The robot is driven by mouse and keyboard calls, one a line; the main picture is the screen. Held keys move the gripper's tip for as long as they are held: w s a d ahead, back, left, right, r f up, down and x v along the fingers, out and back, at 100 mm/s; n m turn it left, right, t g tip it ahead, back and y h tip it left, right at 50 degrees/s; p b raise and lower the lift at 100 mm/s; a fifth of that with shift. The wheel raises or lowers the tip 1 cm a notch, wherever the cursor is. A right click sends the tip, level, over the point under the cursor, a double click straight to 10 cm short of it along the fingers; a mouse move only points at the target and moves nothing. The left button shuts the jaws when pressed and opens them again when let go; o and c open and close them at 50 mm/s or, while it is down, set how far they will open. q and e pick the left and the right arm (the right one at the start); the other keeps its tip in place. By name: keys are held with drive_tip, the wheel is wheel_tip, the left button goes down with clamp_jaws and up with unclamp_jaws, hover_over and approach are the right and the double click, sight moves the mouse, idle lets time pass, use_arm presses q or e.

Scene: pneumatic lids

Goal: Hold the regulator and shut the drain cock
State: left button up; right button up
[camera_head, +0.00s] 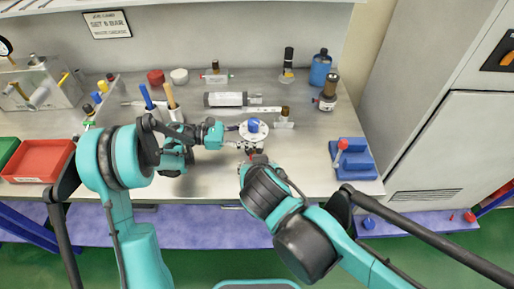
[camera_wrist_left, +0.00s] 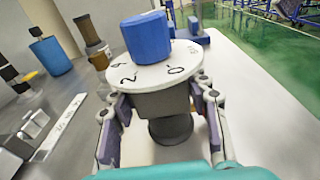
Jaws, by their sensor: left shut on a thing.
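The regulator has a white numbered dial and a blue knob (camera_head: 253,126) on top. In the left wrist view the regulator (camera_wrist_left: 165,72) stands upright, with a dark grey body and a dark round part below. My left gripper (camera_wrist_left: 162,125) is shut on the body, one finger on each side; it also shows in the head view (camera_head: 238,134), reaching in from the left. My right gripper (camera_head: 255,156) is just in front of the regulator; its fingertips are too small and dark to tell whether they are open or touching. I cannot make out the drain cock.
A grey cylinder (camera_head: 225,99) lies behind the regulator. A blue bottle (camera_head: 320,68) and a brown-topped unit (camera_head: 328,92) stand at the back right. A blue block with a red lever (camera_head: 352,160) is right; a red tray (camera_head: 38,160) is left. The bench between regulator and blue block is clear.

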use_arm(q)
drive_tip(key=o, duration=1.1)
drive_tip(key=shift+o, duration=0.2)
